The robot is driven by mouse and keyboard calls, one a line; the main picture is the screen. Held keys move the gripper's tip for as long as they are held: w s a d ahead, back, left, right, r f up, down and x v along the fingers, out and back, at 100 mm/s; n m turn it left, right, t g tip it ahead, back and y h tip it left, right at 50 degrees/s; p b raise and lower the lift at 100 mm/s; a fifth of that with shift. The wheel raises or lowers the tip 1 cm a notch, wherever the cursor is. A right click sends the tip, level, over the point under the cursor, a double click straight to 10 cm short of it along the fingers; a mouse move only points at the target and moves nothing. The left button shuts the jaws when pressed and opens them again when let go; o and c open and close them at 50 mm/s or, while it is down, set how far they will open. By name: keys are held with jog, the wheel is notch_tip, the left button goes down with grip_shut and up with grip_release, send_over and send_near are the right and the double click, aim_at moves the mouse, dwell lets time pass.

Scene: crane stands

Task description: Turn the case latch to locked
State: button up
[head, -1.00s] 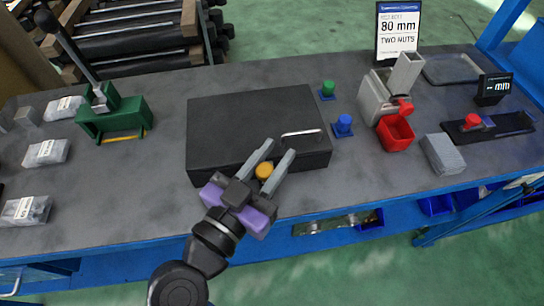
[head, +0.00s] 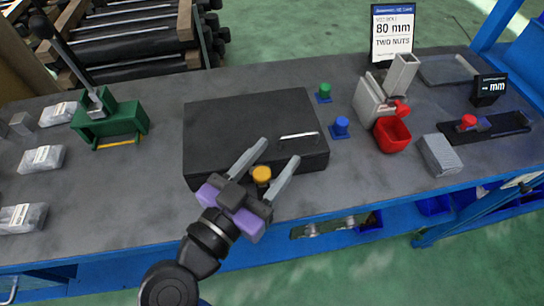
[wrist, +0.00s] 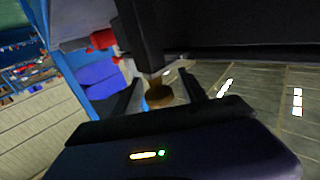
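A black case (head: 250,125) lies shut on the grey bench, with a pale handle bar (head: 298,135) on its lid. Its latch, a round yellow-orange knob (head: 261,174), is at the case's front side. The knob also shows in the wrist view (wrist: 159,95), below a dark upright part. My gripper (head: 276,156) is in front of the case with its two grey fingers spread on either side of the knob. Gaps show between the fingers and the knob, so it is not clamped. I cannot tell from the knob which way the latch is turned.
Right of the case stand a green button (head: 324,92), a blue button (head: 340,126), a red bin (head: 392,134) and a grey block (head: 440,153). A green lever press (head: 110,122) and several packets are at left. The bench's blue front edge (head: 110,255) runs below my gripper.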

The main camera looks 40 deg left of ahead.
aim_at(256, 181)
jog(key=shift+s+d+b, duration=0.15)
jog(key=shift+s+b, duration=0.1)
jog(key=shift+s, duration=1.7)
jog(key=shift+s+d+b, duration=0.15)
jog(key=shift+s+b, duration=0.1)
jog(key=shift+s, duration=1.7)
